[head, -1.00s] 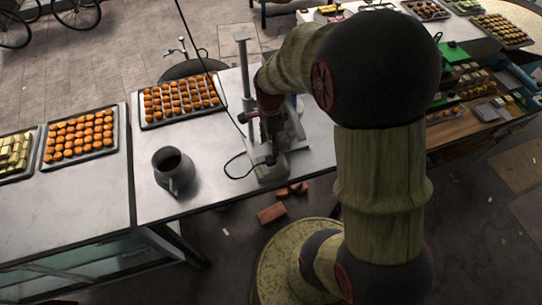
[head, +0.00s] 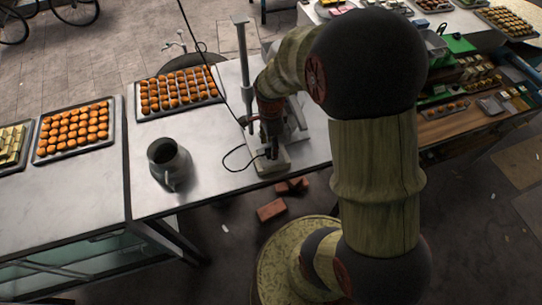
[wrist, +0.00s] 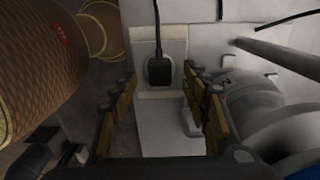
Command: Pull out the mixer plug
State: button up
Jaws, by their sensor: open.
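The black mixer plug (wrist: 158,70) sits in a pale socket plate (wrist: 172,49) in the wrist view, with its dark cord (wrist: 157,22) running upward. My gripper (wrist: 158,88) is open, its two fingers left and right of the plug and apart from it. Nothing is between the pads. In the head view my gripper (head: 271,147) points down at the pale stand mixer (head: 297,130) near the table's front edge. My own gripper and wrist hide part of the mixer and the plug there.
A dark metal pitcher (head: 168,160) stands left of the mixer on the white table (head: 215,130). Trays of orange buns (head: 180,91) lie further left. A thin black cable (head: 203,65) hangs down beside the mixer. Bricks (head: 271,210) lie on the floor below.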

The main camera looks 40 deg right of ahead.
jog(key=shift+f+b, duration=0.65)
jog(key=shift+f, duration=0.75)
jog(key=c, duration=1.1)
grip_shut()
jog(key=shift+r, duration=0.2)
jog(key=shift+r+p, duration=2)
jog(key=shift+r, duration=0.85)
